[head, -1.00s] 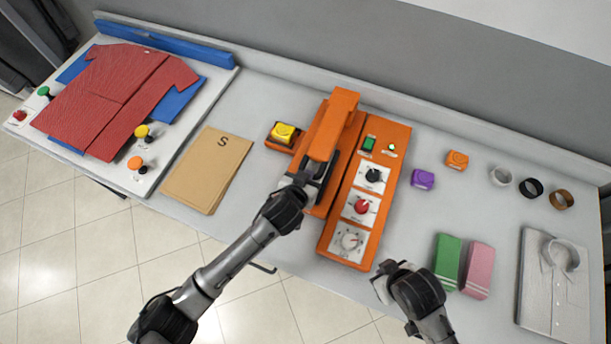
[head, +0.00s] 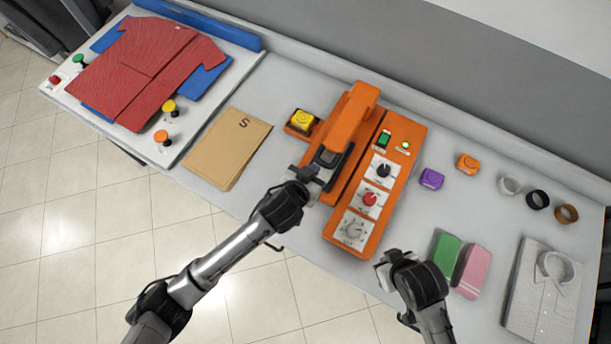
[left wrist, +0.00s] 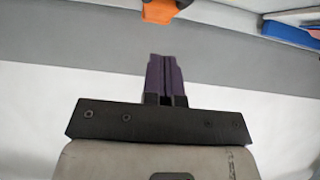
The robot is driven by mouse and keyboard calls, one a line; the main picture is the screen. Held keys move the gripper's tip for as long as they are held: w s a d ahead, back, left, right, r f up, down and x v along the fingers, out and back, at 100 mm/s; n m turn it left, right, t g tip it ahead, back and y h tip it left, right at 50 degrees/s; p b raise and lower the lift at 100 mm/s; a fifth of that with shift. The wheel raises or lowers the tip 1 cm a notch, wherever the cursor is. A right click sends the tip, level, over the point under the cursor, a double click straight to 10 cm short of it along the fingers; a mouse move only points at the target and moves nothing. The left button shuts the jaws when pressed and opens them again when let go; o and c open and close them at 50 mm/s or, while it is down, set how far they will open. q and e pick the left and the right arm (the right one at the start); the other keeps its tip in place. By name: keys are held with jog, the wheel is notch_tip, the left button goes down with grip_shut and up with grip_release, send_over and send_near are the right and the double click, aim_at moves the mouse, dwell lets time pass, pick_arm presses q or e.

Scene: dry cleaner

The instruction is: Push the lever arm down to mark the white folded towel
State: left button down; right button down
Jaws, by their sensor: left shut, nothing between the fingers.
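The orange press (head: 366,205) stands mid-counter, with its orange lever arm (head: 350,118) running along its left side. The lever's near end has a dark fork-like part (head: 331,157). My left gripper (head: 314,176) is shut and empty, just in front of that near end; I cannot tell whether it touches. Its dark fingers (left wrist: 165,78) are together in the left wrist view, with an orange part (left wrist: 160,11) beyond them. I cannot make out a white folded towel; the area under the lever is hidden. My right gripper (head: 384,270) hangs near the counter's front edge, its fingers unclear.
Green (head: 445,252) and pink (head: 473,268) folded towels and a folded shirt (head: 545,285) lie right. A purple block (head: 431,179) is right of the press.

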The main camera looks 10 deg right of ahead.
pick_arm(q)
jog(key=shift+r+v, duration=0.25)
jog(key=shift+v, duration=2)
jog(key=shift+w+d, duration=0.1)
jog(key=shift+d, duration=0.05)
